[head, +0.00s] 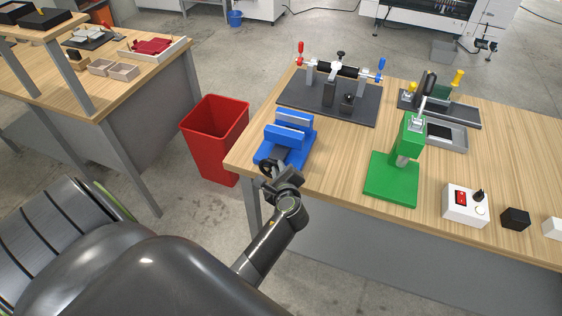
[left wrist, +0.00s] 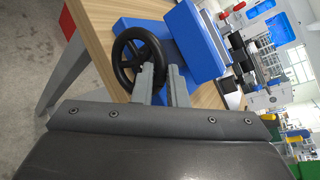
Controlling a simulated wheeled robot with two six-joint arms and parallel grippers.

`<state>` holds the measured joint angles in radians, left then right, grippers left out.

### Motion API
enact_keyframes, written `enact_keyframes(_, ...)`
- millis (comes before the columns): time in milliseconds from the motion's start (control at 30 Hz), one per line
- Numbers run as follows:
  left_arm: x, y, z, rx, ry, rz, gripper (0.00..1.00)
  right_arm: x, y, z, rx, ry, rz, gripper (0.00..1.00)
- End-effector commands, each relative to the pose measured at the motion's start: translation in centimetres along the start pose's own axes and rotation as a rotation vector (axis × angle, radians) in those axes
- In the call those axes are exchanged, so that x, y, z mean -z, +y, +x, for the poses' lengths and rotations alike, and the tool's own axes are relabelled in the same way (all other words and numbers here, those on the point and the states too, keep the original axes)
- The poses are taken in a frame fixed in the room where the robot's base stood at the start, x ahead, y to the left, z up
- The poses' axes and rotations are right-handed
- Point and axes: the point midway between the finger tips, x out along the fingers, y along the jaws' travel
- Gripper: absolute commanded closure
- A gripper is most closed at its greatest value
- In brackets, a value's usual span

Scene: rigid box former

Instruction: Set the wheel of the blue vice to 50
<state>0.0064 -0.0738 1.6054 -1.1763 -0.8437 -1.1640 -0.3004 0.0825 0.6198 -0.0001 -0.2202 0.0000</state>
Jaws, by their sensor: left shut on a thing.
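The blue vice (head: 288,134) stands at the left front corner of the wooden table. Its blue body (left wrist: 192,42) fills the upper middle of the left wrist view. Its black spoked wheel (left wrist: 128,62) faces the table's front edge. My left gripper (head: 275,170) is at the wheel, and in the left wrist view its two grey fingers (left wrist: 160,78) are shut on the right side of the wheel rim. In the head view the gripper partly hides the wheel (head: 263,164). No scale or number on the wheel is readable. My right gripper is not in view.
A green press (head: 391,178) stands to the right of the vice. A dark plate (head: 318,102) with a clamp fixture lies behind it. A white box with a red switch (head: 464,206) is further right. A red bin (head: 212,138) stands on the floor left of the table.

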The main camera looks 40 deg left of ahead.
Motion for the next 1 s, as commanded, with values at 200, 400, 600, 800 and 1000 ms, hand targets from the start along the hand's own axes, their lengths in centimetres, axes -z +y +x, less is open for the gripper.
enact_keyframes(200,-0.8,-0.3,0.0,-0.017,0.062,-0.09,1.0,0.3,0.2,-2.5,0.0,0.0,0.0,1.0)
enact_keyframes(400,-0.9,-0.1,0.1,-0.025,0.091,-0.133,1.0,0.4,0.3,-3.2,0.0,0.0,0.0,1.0)
enact_keyframes(600,-0.8,0.0,0.2,-0.028,0.101,-0.148,1.0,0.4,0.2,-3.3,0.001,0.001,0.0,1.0)
enact_keyframes(800,-0.8,0.0,0.2,-0.028,0.102,-0.149,1.0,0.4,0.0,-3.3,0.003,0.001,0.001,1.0)
enact_keyframes(1000,-0.8,0.0,0.2,-0.028,0.101,-0.148,0.76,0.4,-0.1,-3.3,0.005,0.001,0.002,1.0)
